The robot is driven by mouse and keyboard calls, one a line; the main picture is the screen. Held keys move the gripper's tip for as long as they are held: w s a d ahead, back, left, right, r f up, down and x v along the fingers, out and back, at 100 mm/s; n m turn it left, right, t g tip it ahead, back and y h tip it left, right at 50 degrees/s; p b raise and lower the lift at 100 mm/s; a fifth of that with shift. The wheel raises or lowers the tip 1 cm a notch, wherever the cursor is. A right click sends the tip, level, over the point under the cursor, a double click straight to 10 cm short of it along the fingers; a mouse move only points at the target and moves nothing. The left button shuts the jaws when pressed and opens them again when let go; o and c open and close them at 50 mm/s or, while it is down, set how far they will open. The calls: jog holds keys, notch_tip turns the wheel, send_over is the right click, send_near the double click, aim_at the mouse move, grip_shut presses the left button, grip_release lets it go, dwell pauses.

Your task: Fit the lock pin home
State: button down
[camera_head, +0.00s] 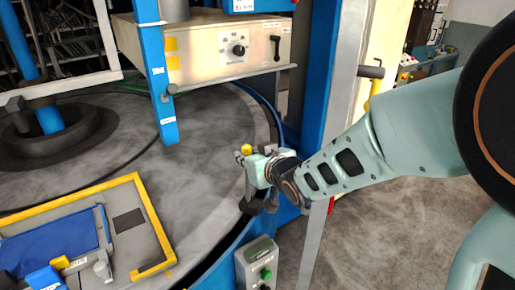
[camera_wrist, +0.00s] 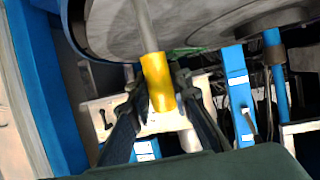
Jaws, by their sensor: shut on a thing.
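The lock pin shows in the wrist view as a yellow grip (camera_wrist: 158,82) on a grey rod. The rod runs up toward the top of that view. My gripper (camera_wrist: 158,88) has one dark finger on each side of the yellow grip and is shut on it. In the head view, the pin's yellow end (camera_head: 247,150) shows beside my gripper (camera_head: 256,168), at the right rim of the round table. Small grey and dark parts lie just below my gripper there. Where the rod's far end sits is hidden.
The large round grey table (camera_head: 205,190) fills the left. A yellow-edged tray (camera_head: 150,225) with a blue pad lies on it. A control box with a green button (camera_head: 257,262) stands below my gripper. A beige panel (camera_head: 215,45) and blue posts stand behind.

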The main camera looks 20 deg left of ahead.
aim_at(249, 191)
jog(key=shift+f+b, duration=5.9)
jog(key=shift+f, duration=0.3)
jog(key=c, duration=1.7)
grip_release()
jog(key=shift+r, duration=0.1)
notch_tip(249, 191, up, 10)
jog(key=shift+f, duration=0.1)
